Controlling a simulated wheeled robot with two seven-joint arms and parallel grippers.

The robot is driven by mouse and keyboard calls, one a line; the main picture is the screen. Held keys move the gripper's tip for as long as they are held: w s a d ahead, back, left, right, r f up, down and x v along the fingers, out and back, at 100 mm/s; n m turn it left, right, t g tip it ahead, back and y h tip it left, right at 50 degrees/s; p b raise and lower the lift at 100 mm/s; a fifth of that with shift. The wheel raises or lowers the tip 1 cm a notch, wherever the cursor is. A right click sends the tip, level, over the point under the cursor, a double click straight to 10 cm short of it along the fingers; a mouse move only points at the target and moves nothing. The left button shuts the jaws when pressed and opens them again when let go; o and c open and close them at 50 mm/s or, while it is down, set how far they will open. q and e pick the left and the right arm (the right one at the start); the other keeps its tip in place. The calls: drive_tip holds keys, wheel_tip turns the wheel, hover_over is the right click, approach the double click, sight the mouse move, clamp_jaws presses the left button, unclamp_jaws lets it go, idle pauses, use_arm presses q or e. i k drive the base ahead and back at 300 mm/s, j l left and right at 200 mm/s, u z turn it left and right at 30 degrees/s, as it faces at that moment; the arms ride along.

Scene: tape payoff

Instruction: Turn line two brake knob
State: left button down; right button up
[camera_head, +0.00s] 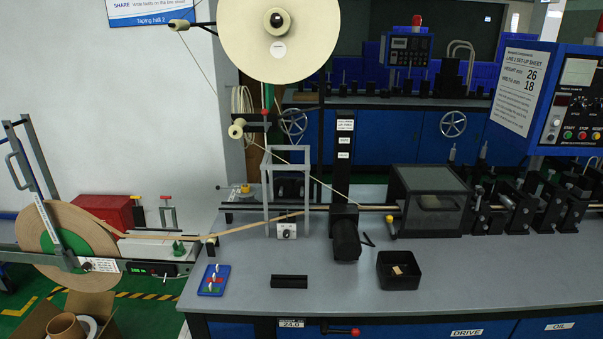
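Neither of my grippers shows in the head view. No knob has a readable brake label, so I cannot tell for certain which one is the line two brake knob. Candidates are a small dial on a grey box (286,231) under the wire-frame stand, a yellow knob (245,188) on a low block behind, and a green part (178,248) by the left reel's tape. The brown tape reel (88,232) with a green hub stands upright at the left. Its tape runs right to the bench. A large cream reel (265,42) hangs above.
The grey bench (340,300) holds a blue tray (213,280), a black block (289,281) and a black bin (385,278). A set-up sheet (523,85) and control panel (573,110) are at right. The front bench area is mostly clear.

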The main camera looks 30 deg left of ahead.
sight(87, 266)
drive_tip(key=u, duration=2.4)
